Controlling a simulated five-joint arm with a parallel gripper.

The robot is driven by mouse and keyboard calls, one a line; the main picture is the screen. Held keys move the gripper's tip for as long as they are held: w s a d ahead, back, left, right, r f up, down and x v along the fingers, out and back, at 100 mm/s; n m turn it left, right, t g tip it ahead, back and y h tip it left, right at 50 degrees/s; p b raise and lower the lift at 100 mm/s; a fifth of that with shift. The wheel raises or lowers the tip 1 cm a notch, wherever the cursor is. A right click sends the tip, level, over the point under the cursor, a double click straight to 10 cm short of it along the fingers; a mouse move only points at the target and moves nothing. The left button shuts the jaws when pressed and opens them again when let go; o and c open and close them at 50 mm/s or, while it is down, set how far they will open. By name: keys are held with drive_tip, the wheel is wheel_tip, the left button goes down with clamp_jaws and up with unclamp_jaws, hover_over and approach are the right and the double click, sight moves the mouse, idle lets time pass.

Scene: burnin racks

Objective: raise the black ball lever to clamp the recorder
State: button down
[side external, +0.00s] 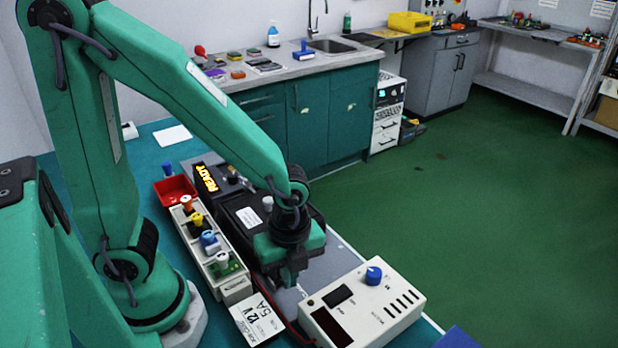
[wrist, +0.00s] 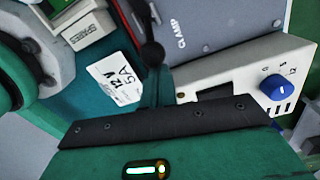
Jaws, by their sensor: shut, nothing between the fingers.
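In the wrist view, the black ball lever (wrist: 152,53) lies along the left edge of a grey plate (wrist: 215,30) marked CLAMP, its ball end toward the picture's middle. In the side view the lever is hidden behind my gripper. My gripper (side external: 289,279) is shut and empty, pointing down over the grey plate.
A cream box with a blue knob (side external: 345,308) stands right of my gripper. A 12V 5A card (side external: 258,318) lies at the front. A cream rack (side external: 236,285) with several coloured plugs and a red tray (side external: 160,188) are left. A READY display (side external: 206,177) is lit behind.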

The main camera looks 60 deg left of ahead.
drive_tip(key=shift+a+r, duration=0.3)
drive_tip(key=shift+a, duration=0.15)
idle(0.5)
drive_tip(key=shift+a+r, duration=0.3)
drive_tip(key=shift+a, duration=0.3)
drive_tip(key=shift+a+r, duration=0.2)
drive_tip(key=shift+a, duration=0.45)
drive_tip(key=shift+a+r, duration=0.15)
drive_tip(key=shift+a, duration=0.5)
drive_tip(key=shift+r, duration=0.2)
drive_tip(key=shift+w+a+r, duration=0.15)
drive_tip(key=shift+a+r, duration=0.15)
drive_tip(key=shift+r, duration=0.2)
drive_tip(key=a+r, duration=0.4)
drive_tip(key=r, duration=0.2)
drive_tip(key=shift+r, duration=0.4)
drive_tip(key=shift+w+r, duration=0.1)
